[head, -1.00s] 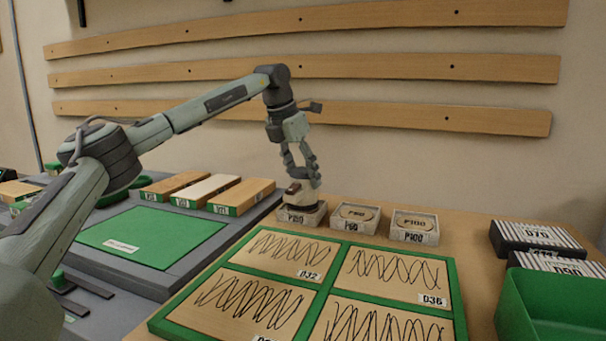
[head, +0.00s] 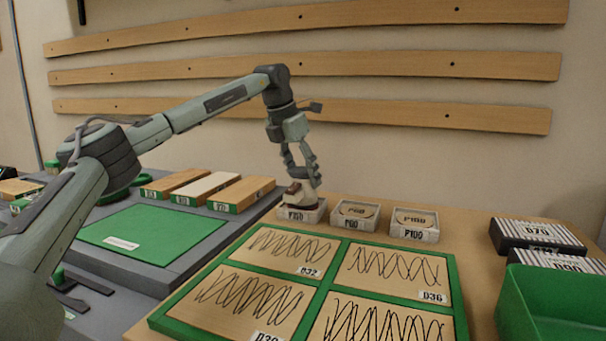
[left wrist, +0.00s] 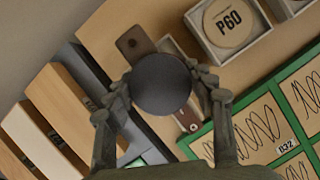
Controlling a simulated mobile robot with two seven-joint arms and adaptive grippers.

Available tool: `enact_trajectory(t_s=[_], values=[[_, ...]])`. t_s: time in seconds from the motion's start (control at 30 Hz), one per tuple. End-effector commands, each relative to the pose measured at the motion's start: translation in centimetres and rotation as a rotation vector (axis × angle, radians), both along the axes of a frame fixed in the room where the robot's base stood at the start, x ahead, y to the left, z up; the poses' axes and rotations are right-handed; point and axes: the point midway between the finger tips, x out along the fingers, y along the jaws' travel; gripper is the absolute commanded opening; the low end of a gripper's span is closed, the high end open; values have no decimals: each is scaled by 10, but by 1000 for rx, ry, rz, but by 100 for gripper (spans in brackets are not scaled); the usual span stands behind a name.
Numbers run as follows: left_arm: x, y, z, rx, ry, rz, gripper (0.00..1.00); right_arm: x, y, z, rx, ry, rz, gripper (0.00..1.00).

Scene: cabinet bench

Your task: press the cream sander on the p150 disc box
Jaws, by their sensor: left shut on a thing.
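My left gripper (head: 302,176) is shut on the sander (head: 294,191) at the left end of the row of disc boxes. In the left wrist view its fingers close around a dark round knob (left wrist: 162,85). The sander sits down at the P150 box (head: 297,214), apparently inside its rim; the knob and fingers hide the contact. My right gripper is not in view.
The P60 box (head: 356,215) and P100 box (head: 414,225) stand to the right. The green-framed panel tray (head: 455,290) lies in front. Several wooden blocks (head: 207,188) lie left, beside a green mat (head: 150,235). A green bin (head: 555,305) and striped boxes (head: 538,238) are at right.

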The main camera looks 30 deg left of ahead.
Motion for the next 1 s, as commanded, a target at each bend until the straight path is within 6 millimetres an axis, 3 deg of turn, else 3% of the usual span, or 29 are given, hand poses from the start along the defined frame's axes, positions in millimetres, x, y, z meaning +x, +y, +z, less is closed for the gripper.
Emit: enact_trajectory(t_s=[0.27, 0.6, 1.0], values=[[0, -1, 2, 0, 3, -1, 23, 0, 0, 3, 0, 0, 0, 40], [0, -1, 28, -1, 0, -1, 23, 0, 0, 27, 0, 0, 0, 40], [1, -1, 54, -1, -3, -1, 23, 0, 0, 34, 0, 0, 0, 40]])
